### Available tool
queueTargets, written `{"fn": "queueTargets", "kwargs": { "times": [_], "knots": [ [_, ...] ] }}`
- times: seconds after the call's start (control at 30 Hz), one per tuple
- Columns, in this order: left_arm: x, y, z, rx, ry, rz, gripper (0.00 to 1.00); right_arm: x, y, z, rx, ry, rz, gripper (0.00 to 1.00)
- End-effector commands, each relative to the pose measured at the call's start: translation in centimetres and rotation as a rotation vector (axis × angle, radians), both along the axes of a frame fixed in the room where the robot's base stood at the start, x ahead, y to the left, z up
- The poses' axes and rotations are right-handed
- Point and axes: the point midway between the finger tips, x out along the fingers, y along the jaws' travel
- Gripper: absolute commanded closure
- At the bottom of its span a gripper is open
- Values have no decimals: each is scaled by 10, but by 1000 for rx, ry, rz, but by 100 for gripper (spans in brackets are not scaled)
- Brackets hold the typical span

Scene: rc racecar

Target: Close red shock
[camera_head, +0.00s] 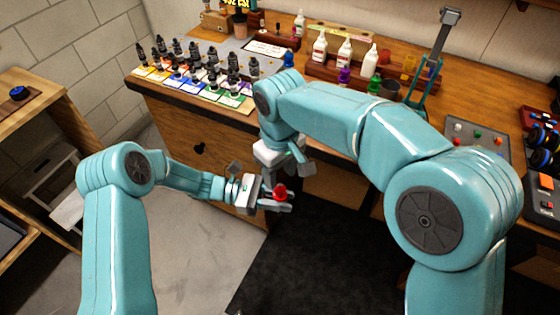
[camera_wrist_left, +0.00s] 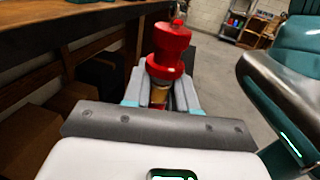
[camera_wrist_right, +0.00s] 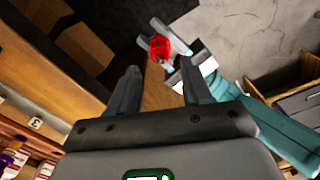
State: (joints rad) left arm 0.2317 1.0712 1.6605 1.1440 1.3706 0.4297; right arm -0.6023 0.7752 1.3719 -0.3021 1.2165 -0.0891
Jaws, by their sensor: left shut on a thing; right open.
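The red shock (camera_head: 280,190) is held in front of the workbench by my left gripper (camera_head: 276,199), which is shut on it. In the left wrist view the shock's red top (camera_wrist_left: 168,48) stands up above the fingers (camera_wrist_left: 162,90), with a gold-coloured part of its body between them. My right gripper (camera_head: 296,162) is open and empty, a little above the shock in the head view. In the right wrist view the shock (camera_wrist_right: 160,50) shows beyond the gap between the open fingers (camera_wrist_right: 160,82), apart from them. The shock's lower part is mostly hidden by the left fingers.
The workbench (camera_head: 190,108) runs behind both grippers. It carries several dark shock bottles (camera_head: 195,62) on coloured cards, white bottles (camera_head: 345,50) in a wooden rack and a grey button panel (camera_head: 475,138). A dark mat (camera_head: 320,260) lies on the floor. The air around the grippers is clear.

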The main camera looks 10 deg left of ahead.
Motion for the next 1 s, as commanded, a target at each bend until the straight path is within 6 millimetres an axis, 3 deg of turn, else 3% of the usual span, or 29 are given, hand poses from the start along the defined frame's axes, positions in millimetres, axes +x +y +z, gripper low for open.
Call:
{"fn": "queueTargets", "kwargs": {
  "times": [0.1,0.3,0.67,0.8,1.0],
  "knots": [
    [0,0,0,0,0,0,100,-1,-1,-20,-3,4,1,51],
    [0,0,0,0,0,0,100,0,0,-40,-1,1,1,51],
    [0,0,0,0,0,0,100,0,0,-44,0,0,1,51],
    [0,0,0,0,0,0,100,0,0,-44,0,0,1,97],
    [0,0,0,0,0,0,100,0,0,-44,0,0,-8,100]
  ]
}}
